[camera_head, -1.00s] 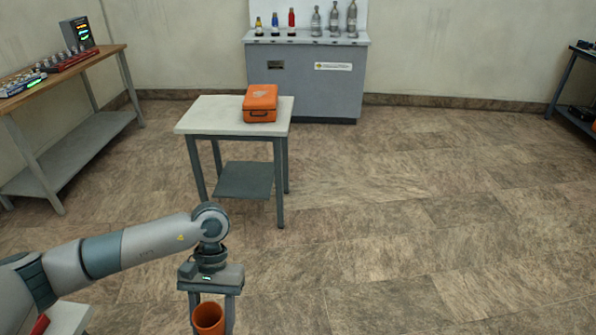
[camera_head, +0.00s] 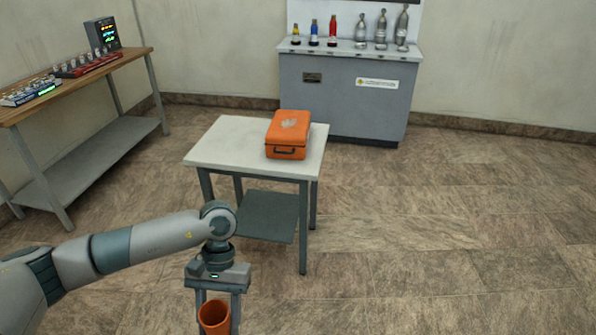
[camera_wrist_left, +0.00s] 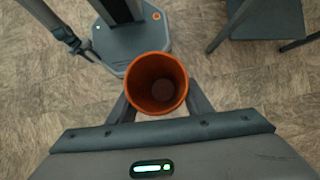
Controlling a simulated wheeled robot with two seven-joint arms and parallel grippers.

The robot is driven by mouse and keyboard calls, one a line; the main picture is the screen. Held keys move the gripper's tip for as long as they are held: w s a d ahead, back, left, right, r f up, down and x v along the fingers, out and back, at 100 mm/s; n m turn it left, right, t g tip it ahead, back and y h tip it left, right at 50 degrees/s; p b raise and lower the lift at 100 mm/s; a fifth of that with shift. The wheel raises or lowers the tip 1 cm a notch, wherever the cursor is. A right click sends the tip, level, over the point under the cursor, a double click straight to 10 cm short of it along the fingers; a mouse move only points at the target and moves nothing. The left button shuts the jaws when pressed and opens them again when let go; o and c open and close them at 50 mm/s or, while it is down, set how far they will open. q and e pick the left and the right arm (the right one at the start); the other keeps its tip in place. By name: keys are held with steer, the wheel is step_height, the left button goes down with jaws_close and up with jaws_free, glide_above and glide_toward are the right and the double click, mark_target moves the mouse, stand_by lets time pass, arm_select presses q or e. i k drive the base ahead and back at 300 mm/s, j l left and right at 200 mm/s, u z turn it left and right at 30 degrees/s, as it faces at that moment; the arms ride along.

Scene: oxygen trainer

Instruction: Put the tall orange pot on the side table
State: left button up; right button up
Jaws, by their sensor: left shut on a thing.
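The tall orange pot (camera_head: 214,317) is held upright between the fingers of my left gripper (camera_head: 219,312), low at the bottom of the head view. In the left wrist view I look down into the open mouth of the pot (camera_wrist_left: 157,83), which looks empty. My left gripper is shut on it. The side table (camera_head: 226,149) has a white top and a lower shelf, and stands beyond the gripper, ahead of it. The pot is apart from the table.
An orange case (camera_head: 287,136) lies on the right part of the side table; the left part of the top is bare. A wooden bench (camera_head: 115,62) stands at left. A grey cabinet (camera_head: 340,100) with bottles stands behind. The floor at right is clear.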

mark_target(255, 143)
steer(key=i+u, duration=0.25)
steer(key=i, duration=0.35)
steer(key=i+u, duration=0.3)
steer(key=i, duration=0.35)
steer(key=i+z, duration=0.1)
steer(key=i, duration=0.75)
steer(key=i+j+z, duration=0.1)
steer(key=i, duration=0.7)
steer(key=z, duration=0.2)
